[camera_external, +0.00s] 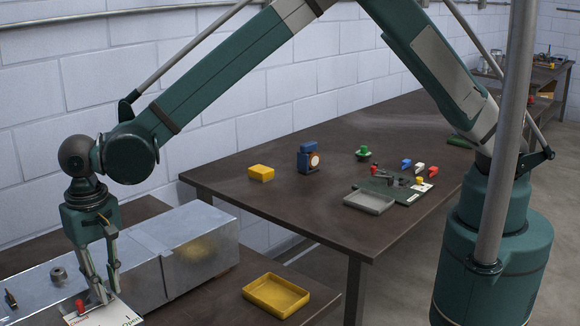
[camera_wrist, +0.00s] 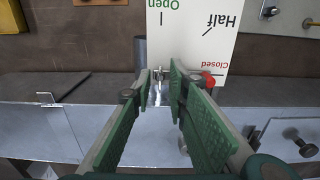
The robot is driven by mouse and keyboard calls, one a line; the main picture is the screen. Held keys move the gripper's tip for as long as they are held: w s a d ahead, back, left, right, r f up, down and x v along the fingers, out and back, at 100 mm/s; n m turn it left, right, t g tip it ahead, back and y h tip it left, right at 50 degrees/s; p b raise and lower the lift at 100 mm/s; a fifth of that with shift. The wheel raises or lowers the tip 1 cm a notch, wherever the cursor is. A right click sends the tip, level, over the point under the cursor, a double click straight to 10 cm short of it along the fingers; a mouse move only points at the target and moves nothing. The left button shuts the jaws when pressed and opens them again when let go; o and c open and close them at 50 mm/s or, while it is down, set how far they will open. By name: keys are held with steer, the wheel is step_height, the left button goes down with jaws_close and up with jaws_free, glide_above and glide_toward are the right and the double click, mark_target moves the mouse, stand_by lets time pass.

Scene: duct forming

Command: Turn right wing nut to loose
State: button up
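The silver duct (camera_external: 190,250) lies on the low bench and shows as grey metal in the wrist view (camera_wrist: 40,130). A white card (camera_wrist: 195,30) marked Open, Half and Closed stands beyond my fingertips, with a red-tipped handle (camera_wrist: 208,79) by "Closed". My gripper (camera_wrist: 161,76) is open, its green-padded fingers apart on either side of a small metal wing nut (camera_wrist: 159,84). I cannot tell whether the pads touch it. In the external view my gripper (camera_external: 101,292) points down at the duct's near end beside the card (camera_external: 118,316). The nut is hidden there.
Another small metal fastener (camera_wrist: 48,98) is at left in the wrist view, and a bolt (camera_wrist: 299,140) at right. A yellow tray (camera_external: 276,294) sits on the low bench. The dark table (camera_external: 270,215) behind holds a yellow block (camera_external: 261,173) and several small items.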

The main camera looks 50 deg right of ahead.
steer(key=shift+c, duration=0.2)
jaws_close()
